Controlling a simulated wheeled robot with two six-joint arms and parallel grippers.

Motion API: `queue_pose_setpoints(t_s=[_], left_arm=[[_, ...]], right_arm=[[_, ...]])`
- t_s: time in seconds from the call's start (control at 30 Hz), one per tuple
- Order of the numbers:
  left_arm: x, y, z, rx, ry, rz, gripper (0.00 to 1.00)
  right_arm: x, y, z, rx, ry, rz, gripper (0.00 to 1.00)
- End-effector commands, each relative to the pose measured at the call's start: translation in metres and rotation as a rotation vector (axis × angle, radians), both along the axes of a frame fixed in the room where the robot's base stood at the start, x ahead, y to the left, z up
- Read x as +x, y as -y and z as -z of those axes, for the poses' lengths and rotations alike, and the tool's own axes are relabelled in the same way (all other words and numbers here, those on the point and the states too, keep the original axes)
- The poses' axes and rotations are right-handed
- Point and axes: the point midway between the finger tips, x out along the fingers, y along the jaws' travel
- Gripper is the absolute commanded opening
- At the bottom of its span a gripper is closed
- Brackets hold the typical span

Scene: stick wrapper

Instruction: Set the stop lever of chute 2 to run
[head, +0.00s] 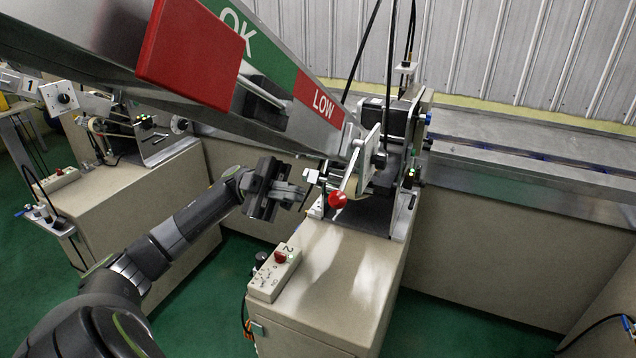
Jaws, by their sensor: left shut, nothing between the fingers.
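A lever with a red round knob (337,199) stands at the front of the machine whose control box (275,272) is marked 2. The long metal chute (330,136), with red and green bands reading OK and LOW, slopes down to this machine. My left gripper (303,195) is shut and empty, just left of the red knob, with a small gap seen between them in the picture. I cannot tell their difference in depth. I cannot read the lever's stop or run marks. My right gripper is not in view.
The chute hangs low above my left arm. The machine's cream cabinet (335,290) stands below the knob. Another machine cabinet (135,200) is at the left, near a sign marked 1 (30,85). A metal conveyor (530,160) runs along the back wall. Green floor shows between cabinets.

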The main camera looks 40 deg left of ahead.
Motion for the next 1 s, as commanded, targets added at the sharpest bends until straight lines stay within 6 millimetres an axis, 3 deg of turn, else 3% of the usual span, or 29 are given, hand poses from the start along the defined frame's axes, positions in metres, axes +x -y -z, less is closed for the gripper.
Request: queue_pose_setpoints(t_s=[0.03,0.2,0.4,1.0], left_arm=[[-0.003,0.010,-0.009,-0.002,0.001,0.003,0.00],[-0.007,0.040,-0.021,-0.003,0.000,0.002,0.00],[-0.010,0.059,-0.026,-0.001,0.000,0.000,0.00],[-0.012,0.065,-0.028,-0.005,-0.024,-0.001,0.00]], right_arm=[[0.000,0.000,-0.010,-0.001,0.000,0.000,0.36],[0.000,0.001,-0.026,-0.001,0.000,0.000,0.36],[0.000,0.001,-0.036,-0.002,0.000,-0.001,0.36],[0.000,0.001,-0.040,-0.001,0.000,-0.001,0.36]])
